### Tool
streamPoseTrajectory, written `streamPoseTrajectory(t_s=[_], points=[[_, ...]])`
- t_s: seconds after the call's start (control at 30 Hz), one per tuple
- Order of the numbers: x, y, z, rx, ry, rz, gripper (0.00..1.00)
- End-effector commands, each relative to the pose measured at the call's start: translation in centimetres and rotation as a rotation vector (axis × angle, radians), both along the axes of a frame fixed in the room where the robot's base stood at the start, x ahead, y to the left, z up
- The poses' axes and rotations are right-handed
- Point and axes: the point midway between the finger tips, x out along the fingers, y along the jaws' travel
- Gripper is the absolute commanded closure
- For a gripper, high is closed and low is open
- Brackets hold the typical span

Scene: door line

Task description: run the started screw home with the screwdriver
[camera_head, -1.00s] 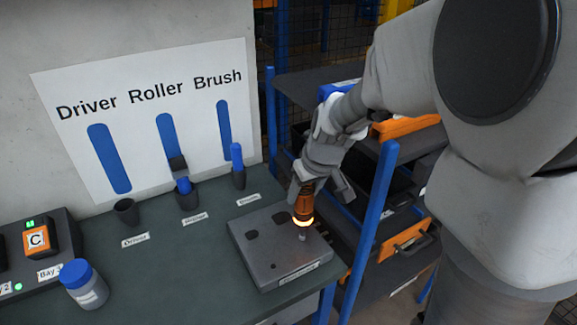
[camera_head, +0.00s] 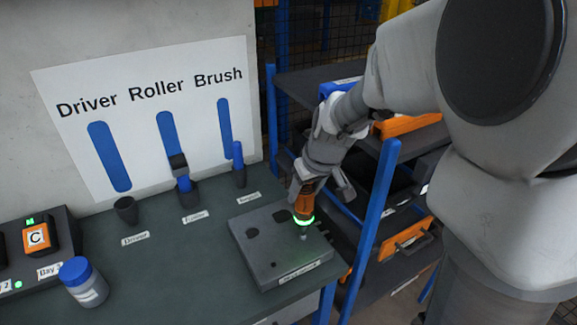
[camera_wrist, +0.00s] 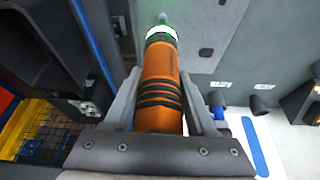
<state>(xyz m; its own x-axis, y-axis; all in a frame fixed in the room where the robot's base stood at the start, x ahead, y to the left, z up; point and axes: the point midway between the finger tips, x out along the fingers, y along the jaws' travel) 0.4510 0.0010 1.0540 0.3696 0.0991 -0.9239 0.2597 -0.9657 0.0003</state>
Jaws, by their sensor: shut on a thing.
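My gripper (camera_head: 308,186) is shut around the orange screwdriver (camera_head: 305,203), which also fills the middle of the wrist view (camera_wrist: 160,85). Its lower end has a ring glowing green, and its bit points down at the right part of the dark grey block (camera_head: 262,262) on the bench. The bit's tip shows at the top of the wrist view, over the block's grey face (camera_wrist: 232,50). The screw is too small to tell apart from the bit, so I cannot see how deep it sits.
Holders marked Driver, Roller and Brush stand on the bench; the Driver holder (camera_head: 126,210) is empty. The others hold blue-handled tools. A blue-lidded jar (camera_head: 84,282) stands at the front left. A blue post (camera_head: 372,225) and shelf rack are close right of the block.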

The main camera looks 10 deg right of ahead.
Motion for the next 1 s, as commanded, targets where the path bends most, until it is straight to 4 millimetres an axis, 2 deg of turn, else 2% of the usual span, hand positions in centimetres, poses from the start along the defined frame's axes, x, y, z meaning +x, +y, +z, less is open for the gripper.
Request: streamPoseTrajectory(t_s=[0.27,1.0], points=[[0.1,0.0,0.8,0.0,-0.003,0.0,1.0],[0.1,0.0,6.4,0.0,-0.004,0.0,1.0]])
